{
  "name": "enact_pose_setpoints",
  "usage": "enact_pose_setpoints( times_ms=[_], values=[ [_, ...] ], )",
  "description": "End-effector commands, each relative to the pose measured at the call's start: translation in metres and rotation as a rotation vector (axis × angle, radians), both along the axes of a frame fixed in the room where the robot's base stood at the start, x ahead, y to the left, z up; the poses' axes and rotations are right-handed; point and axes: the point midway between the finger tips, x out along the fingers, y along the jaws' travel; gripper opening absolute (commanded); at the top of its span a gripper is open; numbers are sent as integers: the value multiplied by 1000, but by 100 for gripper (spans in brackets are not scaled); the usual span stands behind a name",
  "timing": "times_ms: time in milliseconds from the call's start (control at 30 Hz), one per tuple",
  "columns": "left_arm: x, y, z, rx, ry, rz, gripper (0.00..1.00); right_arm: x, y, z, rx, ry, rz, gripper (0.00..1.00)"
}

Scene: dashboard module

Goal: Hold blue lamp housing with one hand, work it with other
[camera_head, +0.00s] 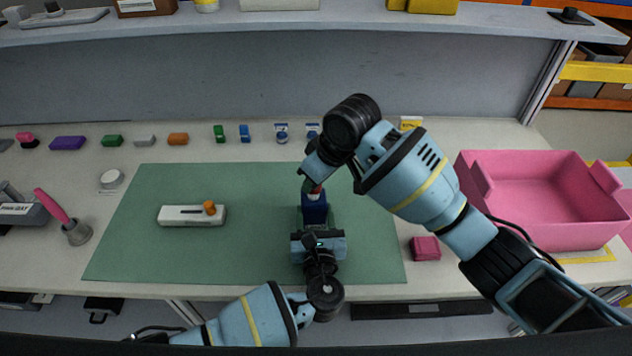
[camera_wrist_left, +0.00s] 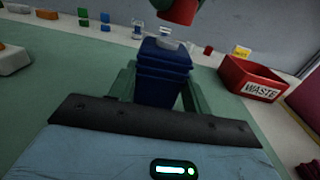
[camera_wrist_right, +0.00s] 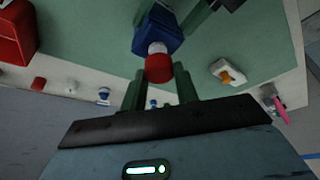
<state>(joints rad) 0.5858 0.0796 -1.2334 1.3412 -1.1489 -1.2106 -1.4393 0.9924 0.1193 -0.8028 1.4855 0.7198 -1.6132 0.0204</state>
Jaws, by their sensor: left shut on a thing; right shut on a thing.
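The blue lamp housing (camera_head: 314,212) stands over the green mat, with a white round part (camera_wrist_left: 170,43) on top in the left wrist view. My left gripper (camera_head: 316,228) is shut on the housing, its green fingers on either side. A red cap (camera_wrist_right: 158,68) sits just above the white part and lines up roughly with it; whether they touch I cannot tell. My right gripper (camera_head: 314,186) comes from above, shut on the red cap. The right wrist view also shows the housing (camera_wrist_right: 158,36). The head view partly hides the cap behind my right gripper.
A white block with an orange knob (camera_head: 192,215) lies on the green mat (camera_head: 130,245). A red waste bin (camera_wrist_left: 250,80) shows in the left wrist view. A pink crate (camera_head: 540,235) and pink block (camera_head: 425,248) are right. Several small parts line the back. The mat's left is mostly clear.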

Motion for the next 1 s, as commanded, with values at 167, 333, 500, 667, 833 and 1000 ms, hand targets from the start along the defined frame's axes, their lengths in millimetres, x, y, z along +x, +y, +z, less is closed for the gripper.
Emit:
enact_pose_setpoints(
  times_ms=[167, 333, 500, 667, 833, 1000],
  values=[
    [0, 0, 0, 1, 0, 1, 12, 0, 0, 14, 2, -2, 1, 9],
    [0, 0, 0, 1, 0, 1, 12, 0, 1, 25, 2, -1, 0, 9],
    [0, 0, 0, 1, 0, 1, 12, 0, 1, 36, 2, -1, 0, 9],
    [0, 0, 0, 1, 0, 1, 12, 0, 0, 42, 0, 0, 0, 9],
    [0, 0, 0, 1, 0, 1, 12, 0, 0, 42, 1, 1, 0, 9],
    [0, 0, 0, 1, 0, 1, 62, 0, 0, 42, 1, 0, 0, 9]
  ],
)
